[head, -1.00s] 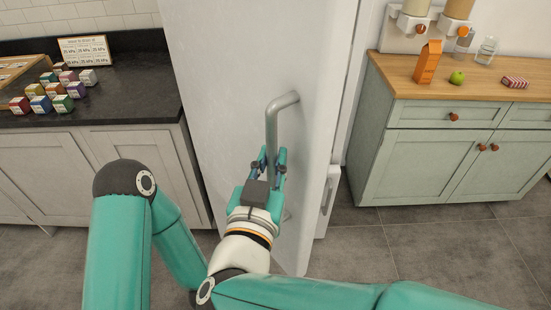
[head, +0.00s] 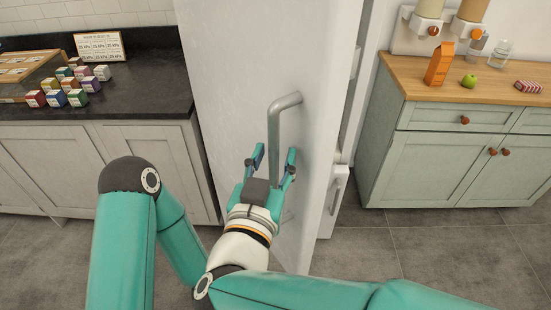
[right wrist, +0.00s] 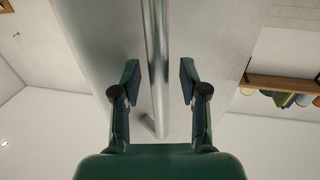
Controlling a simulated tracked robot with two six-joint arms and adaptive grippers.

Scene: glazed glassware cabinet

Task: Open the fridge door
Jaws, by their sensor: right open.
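The white fridge door (head: 235,75) stands ajar in the head view, swung out from the fridge body, with a gap along its right side. Its grey bar handle (head: 273,135) stands upright on the door face. My right gripper (head: 274,158) is open at the lower part of the handle. In the right wrist view, the handle (right wrist: 157,65) runs between the two spread fingers of my right gripper (right wrist: 160,80), apart from both. The handle's lower end is partly hidden by the gripper in the head view. My left gripper is not in view.
A lower fridge front with its own handle (head: 335,195) sits right of the door. A dark counter (head: 140,95) with small boxes (head: 68,85) is at left. A green cabinet (head: 430,165) bearing a carton (head: 439,63) is at right. Grey floor (head: 420,245) lies clear before it.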

